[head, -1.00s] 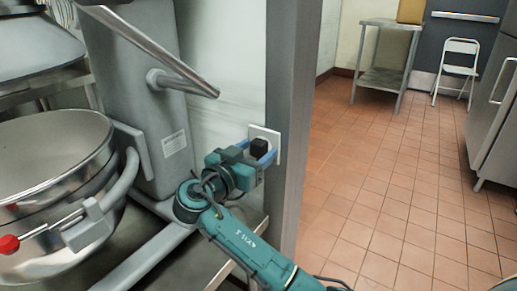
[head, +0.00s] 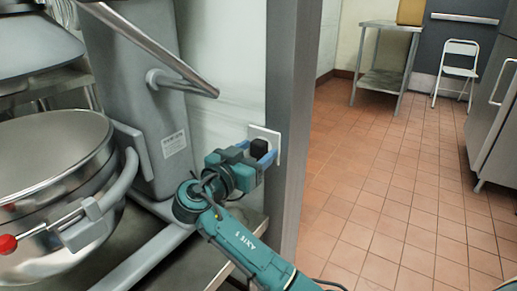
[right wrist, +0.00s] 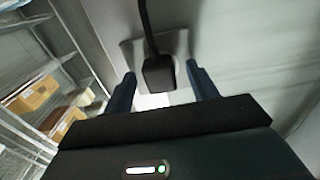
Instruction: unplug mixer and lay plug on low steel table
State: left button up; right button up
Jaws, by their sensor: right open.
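The black plug (head: 259,147) sits in the white wall outlet (head: 277,137) beside the steel post. My right gripper (head: 262,153) is at the outlet, with its blue fingers open around the plug. In the right wrist view the plug (right wrist: 158,73) lies between the two fingertips (right wrist: 160,82), with a visible gap on each side, and its cord runs upward in the picture. The mixer (head: 140,100) stands at the left, with its large steel bowl (head: 50,160). The low steel table (head: 225,238) shows below my right arm. My left gripper is not in view.
The grey post (head: 290,120) stands right of the outlet. A steel bar handle (head: 150,45) juts out above my right gripper. A small steel table (head: 383,75), a white folding chair (head: 458,62) and a steel cabinet (head: 497,120) stand farther back. The tiled floor between is clear.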

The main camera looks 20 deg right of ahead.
pick_arm(q)
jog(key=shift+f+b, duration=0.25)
jog(key=shift+b, duration=0.05)
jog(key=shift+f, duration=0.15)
pick_arm(e)
grip_shut()
dwell(0.6)
jog(key=shift+a, duration=0.1)
